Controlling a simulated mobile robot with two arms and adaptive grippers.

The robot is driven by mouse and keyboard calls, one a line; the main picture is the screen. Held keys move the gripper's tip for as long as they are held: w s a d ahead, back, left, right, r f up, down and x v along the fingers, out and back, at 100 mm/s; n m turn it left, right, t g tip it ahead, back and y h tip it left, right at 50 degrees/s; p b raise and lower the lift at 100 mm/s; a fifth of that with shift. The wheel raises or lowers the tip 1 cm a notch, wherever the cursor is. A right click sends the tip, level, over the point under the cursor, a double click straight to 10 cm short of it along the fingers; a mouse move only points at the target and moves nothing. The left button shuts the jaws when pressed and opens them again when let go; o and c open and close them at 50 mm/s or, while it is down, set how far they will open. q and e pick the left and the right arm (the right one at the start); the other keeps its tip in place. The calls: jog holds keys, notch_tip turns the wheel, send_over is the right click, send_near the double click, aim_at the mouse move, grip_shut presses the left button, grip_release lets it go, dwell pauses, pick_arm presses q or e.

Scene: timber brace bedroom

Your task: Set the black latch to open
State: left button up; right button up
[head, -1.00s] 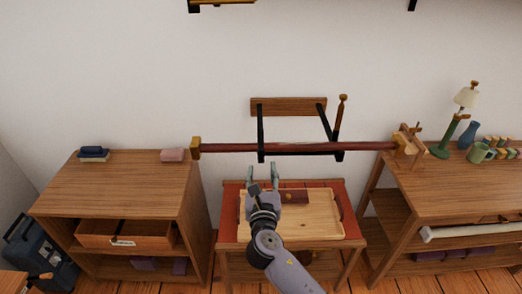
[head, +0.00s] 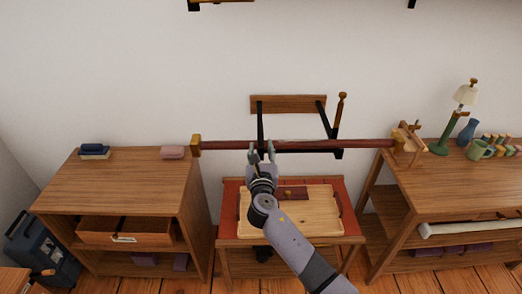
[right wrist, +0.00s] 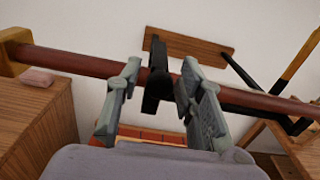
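A black bracket hangs from a wooden wall plate (head: 288,103), with a left arm (head: 260,124) and a right arm (head: 325,122). A lever with a wooden grip (head: 340,112) rises at its right end. I cannot tell for sure which black part is the latch. A dark red bar (head: 225,147) runs across in front of the wall. My right gripper (head: 262,150) is at the bar, below the bracket's left arm. In the right wrist view its fingers are apart, with a black upright piece (right wrist: 157,78) between them; gaps show on both sides. My left gripper is out of view.
A small red-topped table with a wooden tray (head: 310,225) stands below the right gripper. A wooden cabinet (head: 120,185) is at left.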

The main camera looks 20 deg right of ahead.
grip_shut()
dwell(0.6)
